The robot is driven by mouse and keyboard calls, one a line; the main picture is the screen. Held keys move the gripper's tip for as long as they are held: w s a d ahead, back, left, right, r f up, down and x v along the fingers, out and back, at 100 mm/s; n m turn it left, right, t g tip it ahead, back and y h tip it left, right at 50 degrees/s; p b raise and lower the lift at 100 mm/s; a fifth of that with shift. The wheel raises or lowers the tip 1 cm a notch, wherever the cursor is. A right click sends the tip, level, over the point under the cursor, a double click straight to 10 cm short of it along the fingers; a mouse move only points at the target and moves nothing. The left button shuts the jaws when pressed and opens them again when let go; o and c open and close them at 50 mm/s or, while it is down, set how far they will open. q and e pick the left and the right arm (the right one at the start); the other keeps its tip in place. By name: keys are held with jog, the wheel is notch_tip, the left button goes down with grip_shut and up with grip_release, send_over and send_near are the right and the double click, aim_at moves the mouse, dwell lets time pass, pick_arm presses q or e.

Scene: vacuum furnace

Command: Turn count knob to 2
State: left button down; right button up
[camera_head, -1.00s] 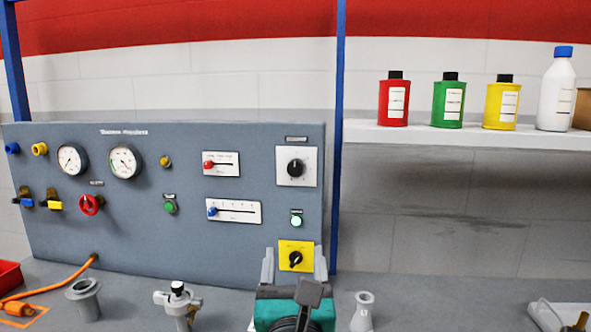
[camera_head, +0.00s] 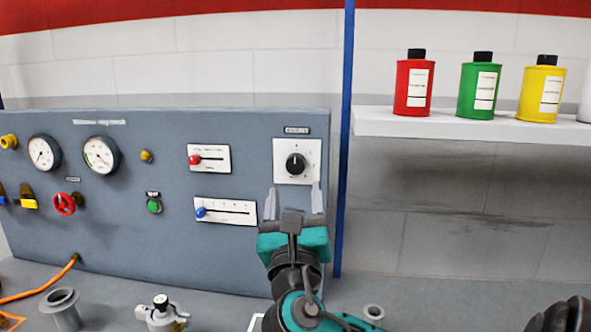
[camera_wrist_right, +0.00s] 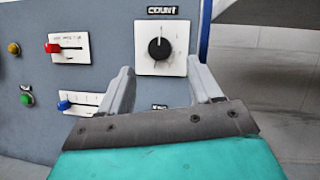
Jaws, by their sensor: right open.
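The count knob (camera_head: 296,164) is a black round knob on a white square plate, under a small label at the right of the grey panel. In the right wrist view the knob (camera_wrist_right: 159,48) sits below the label COUNT, its white pointer line facing roughly up. My right gripper (camera_head: 296,196) is open and empty, below the knob in the head view. In the wrist view its two grey fingers (camera_wrist_right: 161,84) stand apart, with the knob above and between them and not touched.
Left of the knob are a red slider (camera_head: 209,158), a blue slider (camera_head: 225,211) and a green button (camera_head: 154,205). A blue post (camera_head: 345,150) stands right of the panel. A shelf (camera_head: 440,125) with several bottles is farther right. A grey flanged piece (camera_head: 62,308) stands on the bench.

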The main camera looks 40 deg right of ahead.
aim_at(296, 168)
jog(key=x, duration=0.6)
jog(key=shift+w+d+r+p, duration=0.1)
jog(key=shift+w+d+p, duration=0.1)
jog(key=shift+w+p, duration=0.1)
jog(key=c, duration=1)
